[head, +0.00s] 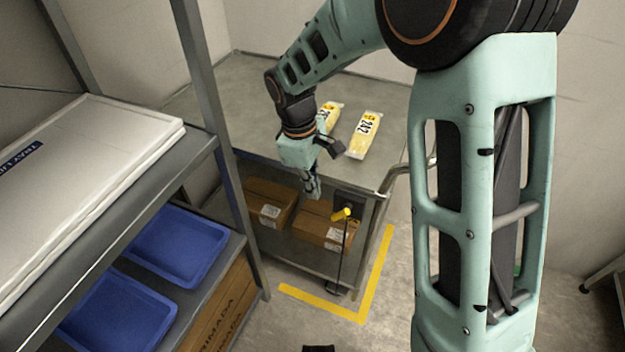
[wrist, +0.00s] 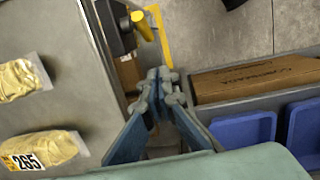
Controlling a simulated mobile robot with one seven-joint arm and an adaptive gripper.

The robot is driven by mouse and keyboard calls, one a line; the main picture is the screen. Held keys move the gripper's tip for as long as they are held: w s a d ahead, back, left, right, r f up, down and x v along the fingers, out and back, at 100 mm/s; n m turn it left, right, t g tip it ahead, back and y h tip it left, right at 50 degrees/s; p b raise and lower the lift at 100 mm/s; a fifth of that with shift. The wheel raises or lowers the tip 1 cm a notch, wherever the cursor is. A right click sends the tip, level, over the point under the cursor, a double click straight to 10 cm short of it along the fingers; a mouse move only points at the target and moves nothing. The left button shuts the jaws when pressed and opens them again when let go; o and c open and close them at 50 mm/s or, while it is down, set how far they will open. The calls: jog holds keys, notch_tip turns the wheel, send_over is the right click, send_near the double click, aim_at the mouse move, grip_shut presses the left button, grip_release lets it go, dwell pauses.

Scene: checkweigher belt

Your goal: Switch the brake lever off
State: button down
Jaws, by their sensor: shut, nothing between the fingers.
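The brake lever (head: 342,214) has a yellow handle and sits on a dark plate (head: 350,200) at the front right corner of the grey cart (head: 388,181). In the wrist view the yellow lever (wrist: 142,26) shows at the top, beside its dark mount (wrist: 113,25). My gripper (head: 314,195) is shut and empty, pointing down in front of the cart's edge. It is to the left of the lever and apart from it. In the wrist view the closed fingertips (wrist: 160,75) are below the lever, with a gap between them.
Labelled yellow packs (head: 364,135) lie on the cart's top, and cardboard boxes (head: 325,225) stand on its lower shelf. A shelf rack with blue trays (head: 178,246) and a white lid (head: 85,150) stands at left. Yellow tape (head: 340,314) marks the clear floor by the cart.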

aim_at(342, 212)
jog(key=d+f, duration=0.4)
jog(key=f, duration=0.2)
jog(key=shift+s+b, duration=0.15)
jog(key=shift+b, duration=0.3)
